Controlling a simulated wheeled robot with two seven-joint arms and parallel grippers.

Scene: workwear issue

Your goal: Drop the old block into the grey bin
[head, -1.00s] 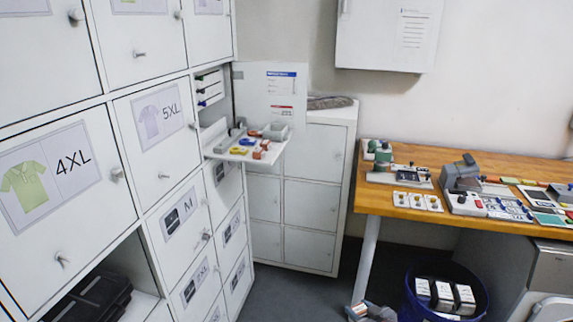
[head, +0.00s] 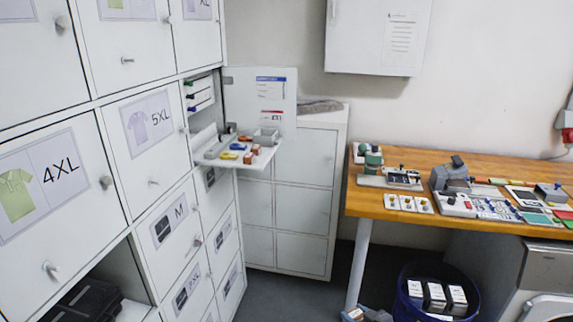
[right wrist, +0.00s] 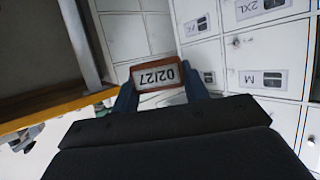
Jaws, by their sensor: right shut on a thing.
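My right gripper (right wrist: 160,90) is shut on a small block (right wrist: 161,74) with a reddish-brown edge and a pale face marked "02/27", upside down in the right wrist view. In the head view this gripper (head: 366,316) and the block (head: 352,314) show only at the bottom edge, in front of the table leg and left of the blue floor bin. A small grey open box (head: 267,135) sits on the fold-down shelf; I cannot tell if it is the grey bin. My left gripper is not in view.
The white fold-down shelf (head: 260,160) also holds several small coloured blocks. A dark blue bin (head: 402,300) on the floor holds white-and-black boxes. A wooden table (head: 375,205) at right carries several devices. Lockers (head: 145,170) stand at left. Grey floor shows between lockers and table.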

